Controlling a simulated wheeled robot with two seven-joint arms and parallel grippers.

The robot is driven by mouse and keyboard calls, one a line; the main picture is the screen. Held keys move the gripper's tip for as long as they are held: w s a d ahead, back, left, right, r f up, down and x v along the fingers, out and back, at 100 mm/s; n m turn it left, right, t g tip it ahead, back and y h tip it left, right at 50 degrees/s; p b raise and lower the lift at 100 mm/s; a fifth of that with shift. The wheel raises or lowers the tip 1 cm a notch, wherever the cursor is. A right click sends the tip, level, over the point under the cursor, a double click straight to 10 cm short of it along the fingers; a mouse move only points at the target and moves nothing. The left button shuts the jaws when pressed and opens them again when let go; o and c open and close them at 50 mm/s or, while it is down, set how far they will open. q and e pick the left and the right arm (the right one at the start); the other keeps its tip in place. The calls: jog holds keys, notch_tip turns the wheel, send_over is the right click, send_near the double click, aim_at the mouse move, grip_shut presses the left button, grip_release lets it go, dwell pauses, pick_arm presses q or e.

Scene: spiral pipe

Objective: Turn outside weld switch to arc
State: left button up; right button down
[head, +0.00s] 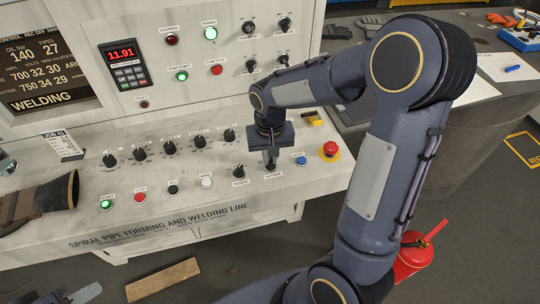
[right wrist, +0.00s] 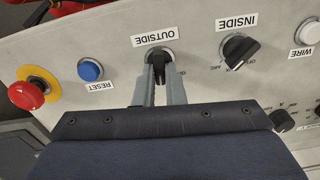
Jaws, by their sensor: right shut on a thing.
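The outside weld switch, a black rotary knob (right wrist: 156,60) under the label OUTSIDE, sits on the pale sloping panel in the right wrist view, which looks at it upside down. My right gripper (right wrist: 160,78) is shut on this knob, one finger on each side. The fingers hide part of its scale, so I cannot read its setting. In the head view my right gripper (head: 271,163) points down at the panel and covers the knob. A grey part at the lower left edge of the head view looks like my left gripper (head: 78,294); its jaws are unclear.
Beside the knob are the INSIDE knob (right wrist: 239,48), the blue reset button (right wrist: 90,70) and the red emergency stop (head: 329,150). A row of black knobs (head: 169,147) lies behind. A brown glove (head: 40,199) rests on the panel's left; a wooden board (head: 162,280) lies on the floor.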

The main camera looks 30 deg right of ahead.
aim_at(271, 160)
jog(key=m, duration=0.4)
jog(key=shift+d+m, duration=0.1)
jog(key=shift+m, duration=1.7)
jog(key=c, duration=1.5)
grip_release()
jog(key=shift+s, duration=0.1)
notch_tip(271, 160, up, 8)
jog(key=shift+f, duration=0.1)
